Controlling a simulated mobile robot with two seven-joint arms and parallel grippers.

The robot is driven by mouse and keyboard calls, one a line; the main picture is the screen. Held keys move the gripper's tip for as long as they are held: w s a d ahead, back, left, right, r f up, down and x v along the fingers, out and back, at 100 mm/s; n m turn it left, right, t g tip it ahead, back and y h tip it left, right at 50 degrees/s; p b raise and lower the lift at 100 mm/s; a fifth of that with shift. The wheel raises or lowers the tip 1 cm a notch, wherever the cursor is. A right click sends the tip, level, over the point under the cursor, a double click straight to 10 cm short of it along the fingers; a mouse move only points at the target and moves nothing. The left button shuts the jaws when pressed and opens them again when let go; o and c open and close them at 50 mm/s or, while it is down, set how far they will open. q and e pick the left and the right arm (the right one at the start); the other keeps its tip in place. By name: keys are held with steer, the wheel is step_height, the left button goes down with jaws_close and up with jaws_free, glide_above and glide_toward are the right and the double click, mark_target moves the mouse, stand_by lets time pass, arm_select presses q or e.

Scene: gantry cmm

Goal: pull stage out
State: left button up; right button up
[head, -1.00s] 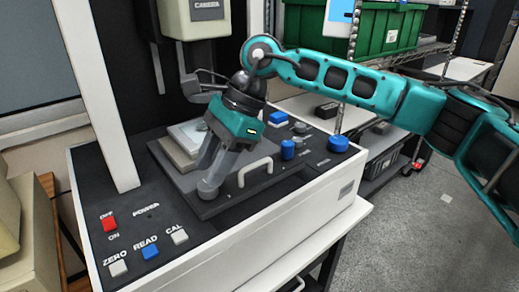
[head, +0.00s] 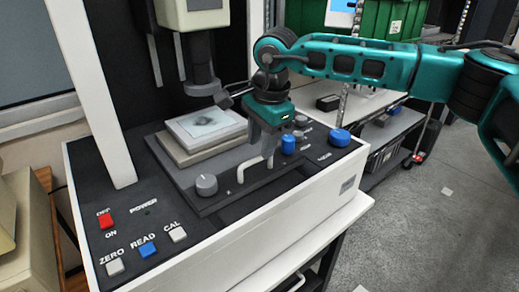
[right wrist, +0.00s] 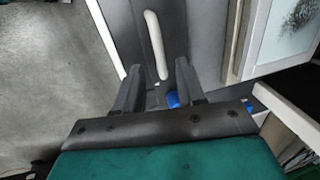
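The stage is a dark plate (head: 188,183) with a pale raised platform (head: 180,153) on the machine's top. A white bar handle (head: 241,174) stands near its front edge, beside a round grey knob (head: 206,184). My right gripper (head: 266,150) is above the handle's right part and hides some of it. In the right wrist view my right gripper (right wrist: 158,72) is open, with its fingers apart. The handle (right wrist: 154,42) shows there just beyond and between the fingertips; contact cannot be told. My left gripper is not in view.
Above the platform hangs the camera column (head: 200,70) with a probe. Blue knobs (head: 339,137) stand right of the stage. A red switch (head: 106,220) and several buttons are at front left. A wire shelf with a green bin (head: 385,25) is behind right.

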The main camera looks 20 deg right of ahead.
mark_target(259, 159)
steer(key=shift+w+a+f, duration=0.1)
steer(key=shift+w+f, duration=0.05)
steer(key=shift+f, duration=0.65)
steer(key=shift+w+a+f, duration=0.1)
steer(key=shift+w+f, duration=0.05)
steer(key=shift+f, duration=0.65)
jaws_close()
